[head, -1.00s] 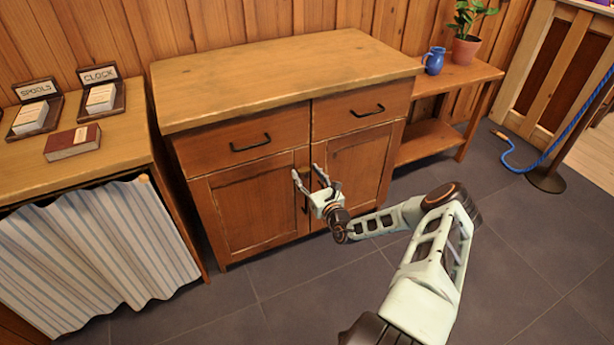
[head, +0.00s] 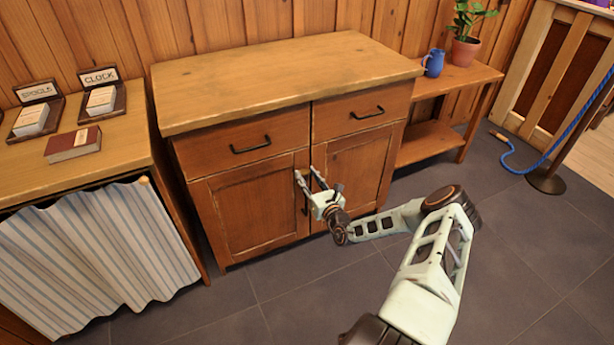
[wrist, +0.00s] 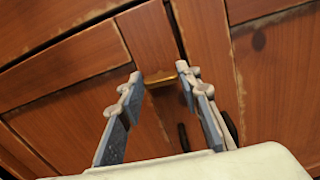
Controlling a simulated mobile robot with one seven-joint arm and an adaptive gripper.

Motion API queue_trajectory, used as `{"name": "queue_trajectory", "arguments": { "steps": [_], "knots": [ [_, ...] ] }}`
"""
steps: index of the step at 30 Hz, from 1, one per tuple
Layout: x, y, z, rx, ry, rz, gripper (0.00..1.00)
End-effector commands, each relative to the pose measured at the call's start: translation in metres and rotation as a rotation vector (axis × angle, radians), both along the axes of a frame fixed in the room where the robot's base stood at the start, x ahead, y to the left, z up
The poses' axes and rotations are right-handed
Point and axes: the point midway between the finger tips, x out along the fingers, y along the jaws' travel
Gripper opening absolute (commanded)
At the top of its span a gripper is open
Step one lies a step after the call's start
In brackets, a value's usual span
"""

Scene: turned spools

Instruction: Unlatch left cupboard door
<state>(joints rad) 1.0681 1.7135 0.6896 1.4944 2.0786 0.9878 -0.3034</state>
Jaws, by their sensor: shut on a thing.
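The cupboard's left door (head: 245,212) is a framed brown wooden panel, and it looks closed beside the right door (head: 355,165). A small brass-coloured latch (wrist: 162,80) lies across the door edges near their top in the wrist view. My gripper (head: 308,178) is in front of the line between the doors. In the wrist view my gripper (wrist: 162,78) has one fingertip at each end of the latch and is shut on it. My fingers hide the latch in the head view. Dark handles (wrist: 230,127) show behind and beside the right finger.
Two drawers with black pulls (head: 250,145) sit above the doors. A curtained counter (head: 95,250) stands at left with a book (head: 73,145) on it. A side table (head: 455,75) at right holds a blue jug (head: 433,62) and potted plant. The floor in front is clear.

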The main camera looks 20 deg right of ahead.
Motion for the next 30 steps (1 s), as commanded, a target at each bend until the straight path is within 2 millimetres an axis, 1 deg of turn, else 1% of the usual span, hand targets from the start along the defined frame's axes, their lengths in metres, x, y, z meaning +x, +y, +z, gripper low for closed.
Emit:
{"name": "queue_trajectory", "arguments": {
  "steps": [8,30],
  "knots": [
    [-0.0004,-0.0012,-0.0001,0.213,0.008,-0.001,0.07],
    [-0.0001,-0.0027,-0.0025,0.917,0.032,0.000,0.07]
  ]
}}
